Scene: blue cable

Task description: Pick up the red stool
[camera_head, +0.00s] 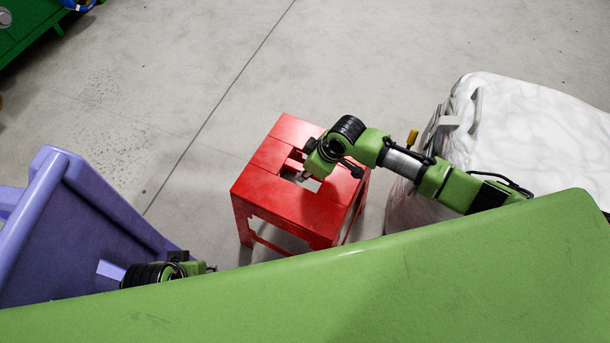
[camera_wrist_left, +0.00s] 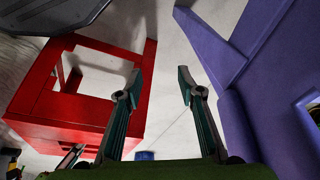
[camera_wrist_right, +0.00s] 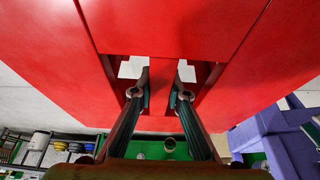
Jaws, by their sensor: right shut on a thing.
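The red stool (camera_head: 265,190) is upright in the middle of the head view, with a cut-out in its seat. It also shows in the left wrist view (camera_wrist_left: 65,125) and fills the upper part of the right wrist view (camera_wrist_right: 165,25). My right gripper (camera_head: 303,174) reaches the seat from the right. In the right wrist view its fingers (camera_wrist_right: 160,90) are shut on the red bar between the two seat openings. My left gripper (camera_wrist_left: 160,85) is open and empty, between the stool and the purple bin. I cannot tell whether the stool's feet touch the floor.
A purple bin (camera_head: 50,195) stands at the left, close to my left arm. A white wrapped load (camera_head: 545,125) stands at the right, beside my right arm. A green object (camera_head: 30,25) is at the far left corner. The grey floor behind the stool is clear.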

